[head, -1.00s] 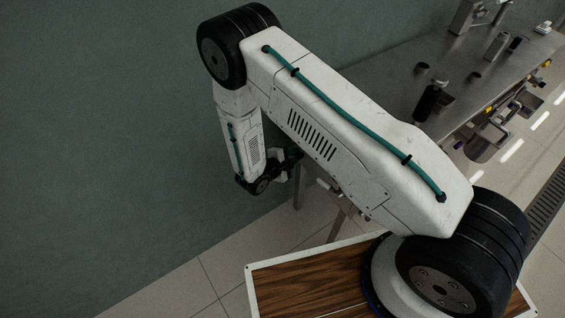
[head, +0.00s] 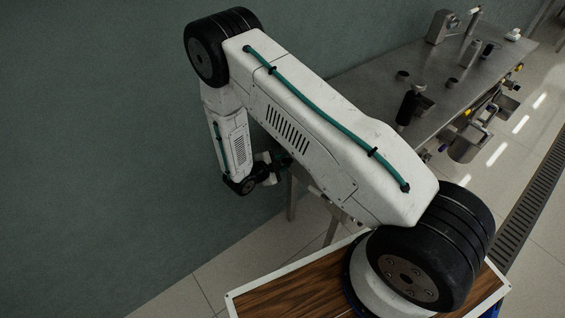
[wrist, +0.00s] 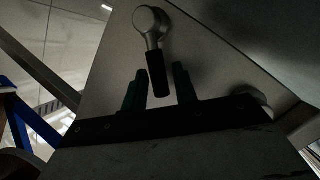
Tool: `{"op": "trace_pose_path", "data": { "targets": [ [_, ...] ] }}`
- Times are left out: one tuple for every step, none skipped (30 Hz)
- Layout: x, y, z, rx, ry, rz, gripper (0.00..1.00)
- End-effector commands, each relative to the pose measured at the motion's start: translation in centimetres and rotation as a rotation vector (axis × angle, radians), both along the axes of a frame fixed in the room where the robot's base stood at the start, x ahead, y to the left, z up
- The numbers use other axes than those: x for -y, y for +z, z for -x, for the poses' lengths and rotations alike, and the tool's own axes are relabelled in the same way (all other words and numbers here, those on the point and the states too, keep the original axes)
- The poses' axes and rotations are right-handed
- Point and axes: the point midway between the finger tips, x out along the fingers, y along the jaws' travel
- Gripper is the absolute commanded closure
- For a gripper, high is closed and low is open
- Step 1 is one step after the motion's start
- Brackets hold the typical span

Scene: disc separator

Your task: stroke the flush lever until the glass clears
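A lever with a round metal hub and a black grip (wrist: 158,75) shows in the wrist view; it looks like the flush lever. My gripper (wrist: 161,80) is open, with one dark green finger on each side of the black grip. A narrow gap shows on both sides, so the grip appears untouched, though depth is hard to judge. In the head view my gripper (head: 277,168) is low by the near end of the steel table, partly hidden behind my arm. The lever is hidden there. I cannot make out the glass in either view.
The steel table (head: 372,92) runs to the upper right with a black cylinder (head: 406,108), small cups and fittings on it. A metal pot (head: 465,146) hangs at its right edge. A green wall (head: 90,150) stands at left. A floor drain (head: 530,215) lies right.

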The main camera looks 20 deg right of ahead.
Motion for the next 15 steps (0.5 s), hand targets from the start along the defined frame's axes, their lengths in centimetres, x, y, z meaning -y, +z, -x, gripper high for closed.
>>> {"op": "trace_pose_path", "data": {
  "targets": [
    [0.0, 0.0, 0.0, 0.001, 0.000, 0.000, 0.59],
    [0.0, 0.0, 0.0, 0.001, 0.000, 0.000, 0.59],
    [0.0, 0.0, 0.0, 0.000, -0.001, 0.001, 0.59],
    [0.0, 0.0, 0.0, -0.001, -0.001, 0.000, 0.59],
    [0.0, 0.0, 0.1, -0.001, -0.001, 0.000, 0.59],
    [0.0, 0.0, 0.1, -0.001, -0.001, 0.000, 0.59],
    [0.0, 0.0, 0.1, -0.001, -0.002, 0.001, 0.59],
    [0.0, 0.0, 0.1, -0.001, -0.002, 0.001, 0.59],
    [0.0, 0.0, 0.1, -0.001, -0.002, 0.001, 0.59],
    [-0.1, 0.1, 0.1, -0.001, -0.001, 0.000, 0.59],
    [-0.3, 0.1, 0.2, -0.001, -0.001, 0.000, 0.59],
    [-0.6, 0.3, 0.3, 0.000, -0.001, 0.001, 0.59],
    [-0.9, 0.4, 0.4, 0.001, 0.000, 0.000, 0.59],
    [-1.3, 0.6, 0.5, 0.001, 0.001, 0.000, 0.59],
    [-1.9, 0.9, 0.7, 0.001, 0.001, 0.000, 0.59]
  ]
}}
